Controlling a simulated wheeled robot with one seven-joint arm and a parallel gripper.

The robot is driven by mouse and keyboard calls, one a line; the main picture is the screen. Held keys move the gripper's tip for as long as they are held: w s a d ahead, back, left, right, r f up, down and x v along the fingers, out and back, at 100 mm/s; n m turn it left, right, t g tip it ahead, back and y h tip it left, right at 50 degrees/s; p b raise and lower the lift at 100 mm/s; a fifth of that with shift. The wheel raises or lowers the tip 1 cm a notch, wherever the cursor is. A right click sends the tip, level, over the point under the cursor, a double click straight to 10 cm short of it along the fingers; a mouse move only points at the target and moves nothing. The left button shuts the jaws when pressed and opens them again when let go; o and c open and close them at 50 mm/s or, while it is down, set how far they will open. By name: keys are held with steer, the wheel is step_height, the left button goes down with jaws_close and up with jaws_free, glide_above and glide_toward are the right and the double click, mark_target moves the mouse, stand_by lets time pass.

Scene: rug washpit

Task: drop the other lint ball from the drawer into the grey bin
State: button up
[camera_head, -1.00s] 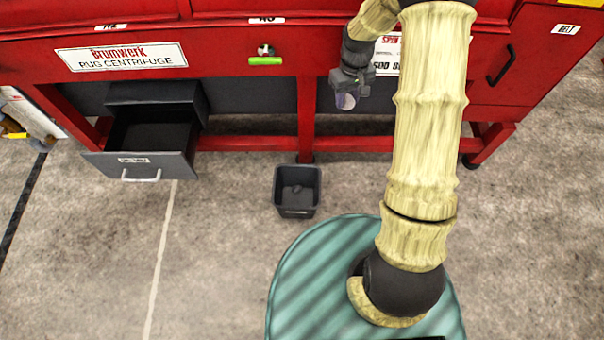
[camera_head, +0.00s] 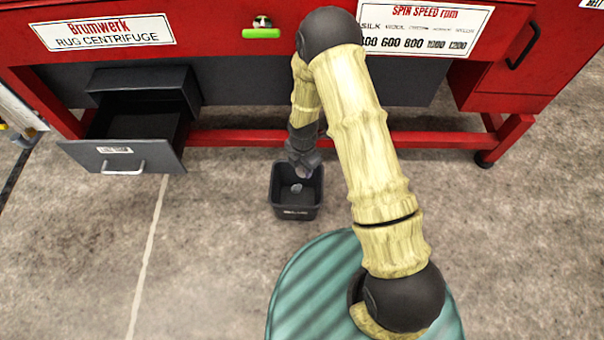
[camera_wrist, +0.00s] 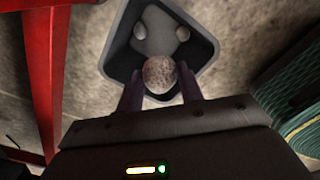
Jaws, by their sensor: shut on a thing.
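My gripper (camera_wrist: 160,86) is shut on a speckled pinkish-grey lint ball (camera_wrist: 160,74), held between its fingertips. In the head view, my gripper (camera_head: 303,168) is over the back part of the grey bin (camera_head: 296,212). In the wrist view, the bin (camera_wrist: 207,48) opens below and beyond the ball.
The red rug centrifuge (camera_head: 225,60) stands behind the bin, with its leg and lower rail close by; a red post (camera_wrist: 38,70) shows at the wrist view's left. A green handle (camera_head: 261,33) sits on its front. The concrete floor (camera_head: 215,260) left of my base is clear.

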steer(key=shift+s+a+f+n, duration=0.1)
steer(key=shift+s+f+n, duration=0.05)
steer(key=shift+f+n, duration=0.3)
step_height(320, 180, down, 6)
steer(key=b, duration=0.6)
steer(key=shift+s, duration=0.1)
steer(key=shift+c, duration=0.2)
steer(key=o, duration=1)
steer(key=shift+r, duration=0.1)
